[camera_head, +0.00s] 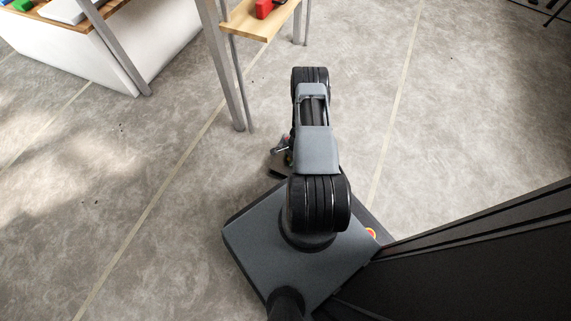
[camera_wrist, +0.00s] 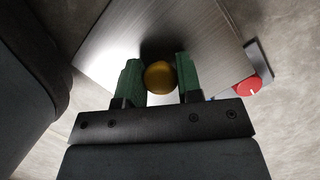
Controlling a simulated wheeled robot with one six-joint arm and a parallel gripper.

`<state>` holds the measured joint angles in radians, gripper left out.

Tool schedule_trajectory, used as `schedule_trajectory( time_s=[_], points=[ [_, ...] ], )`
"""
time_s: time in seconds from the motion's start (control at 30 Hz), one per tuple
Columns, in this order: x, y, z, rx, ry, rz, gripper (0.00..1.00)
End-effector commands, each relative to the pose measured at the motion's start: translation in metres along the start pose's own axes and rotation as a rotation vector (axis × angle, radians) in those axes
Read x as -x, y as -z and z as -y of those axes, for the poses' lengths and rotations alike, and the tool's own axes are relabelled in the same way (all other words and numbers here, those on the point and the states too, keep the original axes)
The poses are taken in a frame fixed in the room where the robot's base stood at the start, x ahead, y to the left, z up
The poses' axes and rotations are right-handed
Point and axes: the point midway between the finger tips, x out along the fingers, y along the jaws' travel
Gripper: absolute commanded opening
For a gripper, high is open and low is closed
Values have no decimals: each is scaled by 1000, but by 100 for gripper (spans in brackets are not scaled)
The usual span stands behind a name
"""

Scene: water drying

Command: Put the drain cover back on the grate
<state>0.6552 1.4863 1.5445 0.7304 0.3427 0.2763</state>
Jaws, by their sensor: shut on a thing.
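The drain cover (camera_wrist: 110,42) is a brushed metal plate with a round brass-yellow knob (camera_wrist: 160,77), seen in the wrist view. My gripper (camera_wrist: 158,62) has green fingers on both sides of the knob and is shut on it, with the plate lying beyond the fingertips. I cannot tell whether the plate is lifted or resting on something. In the head view my arm hides most of the gripper; only small coloured and dark parts show at its left side. I cannot make out the grate in either view.
A wooden shelf on metal legs (camera_head: 238,98) stands ahead, with a red object (camera_head: 264,9) on it. A white-sided bench (camera_head: 75,58) is at upper left. A dark panel (camera_head: 480,260) is at right. A red round part (camera_wrist: 248,87) sits beside the plate. Open concrete floor (camera_head: 130,180) lies left.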

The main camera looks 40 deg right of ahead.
Motion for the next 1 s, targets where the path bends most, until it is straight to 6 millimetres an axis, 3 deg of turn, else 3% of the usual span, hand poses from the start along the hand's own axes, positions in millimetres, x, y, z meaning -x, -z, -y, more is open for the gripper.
schedule_trajectory(
  time_s=[0.17, 0.33, 0.8, 0.83, 1.0],
  points=[
    [-21, -5, 0, -7, 0, 2, 0],
    [-47, 4, 0, -11, 3, 1, 0],
    [-50, 5, -1, -12, 2, 1, 0],
    [-50, 5, -1, -12, 2, 1, 36],
    [-50, 5, -1, -11, 2, 1, 52]
  ],
)
